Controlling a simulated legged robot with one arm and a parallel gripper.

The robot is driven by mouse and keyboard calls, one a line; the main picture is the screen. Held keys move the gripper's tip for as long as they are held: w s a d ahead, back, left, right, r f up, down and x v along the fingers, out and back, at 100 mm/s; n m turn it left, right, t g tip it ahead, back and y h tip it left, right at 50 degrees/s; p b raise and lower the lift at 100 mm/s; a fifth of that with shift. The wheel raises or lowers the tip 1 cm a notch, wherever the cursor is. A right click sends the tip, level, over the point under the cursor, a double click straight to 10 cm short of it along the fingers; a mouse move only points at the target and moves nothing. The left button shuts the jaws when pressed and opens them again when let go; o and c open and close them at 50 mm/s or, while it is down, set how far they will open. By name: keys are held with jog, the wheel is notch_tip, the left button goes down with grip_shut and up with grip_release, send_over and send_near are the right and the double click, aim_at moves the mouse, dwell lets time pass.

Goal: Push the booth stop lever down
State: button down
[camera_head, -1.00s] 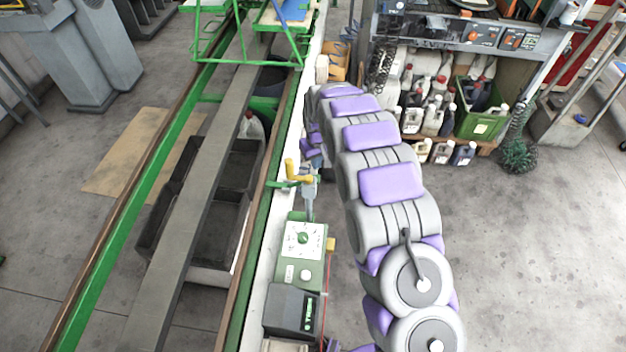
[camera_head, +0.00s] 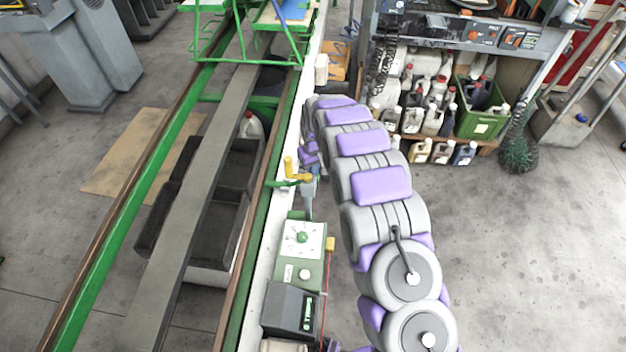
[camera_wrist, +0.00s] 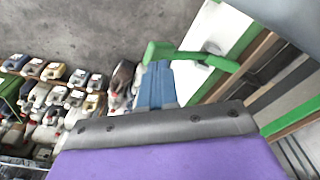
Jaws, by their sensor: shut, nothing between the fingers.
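A green lever (camera_wrist: 195,56) shows in the wrist view, just past my fingertips and lying across the picture. In the head view a small green bar (camera_head: 283,184) sticks out at the machine's edge, beside a yellow handle (camera_head: 292,170). I cannot tell for sure which of these is the booth stop lever. My gripper (camera_wrist: 157,68) has blue fingers, shut and empty, with the tips close to the green lever. Whether they touch it is unclear.
A green control box (camera_head: 301,240) with a white dial plate stands in front of the handle. A long green-framed conveyor (camera_head: 187,220) runs along the left. A shelf with several bottles (camera_head: 430,118) and a green crate (camera_head: 482,122) stand at the back right.

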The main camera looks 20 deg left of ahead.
jog(key=shift+w+f+b, duration=0.1)
jog(key=shift+f+b, duration=0.2)
jog(key=shift+f, duration=1.15)
jog(key=shift+a+f, duration=0.1)
jog(key=shift+f, duration=1.3)
jog(key=shift+s+d+r+p, duration=0.25)
jog(key=shift+s+d+r, duration=0.05)
jog(key=shift+s+d, duration=0.3)
jog(key=shift+s+d+r+p, duration=0.25)
jog(key=shift+s+d, duration=0.2)
jog(key=shift+d, duration=0.1)
jog(key=shift+r, duration=0.1)
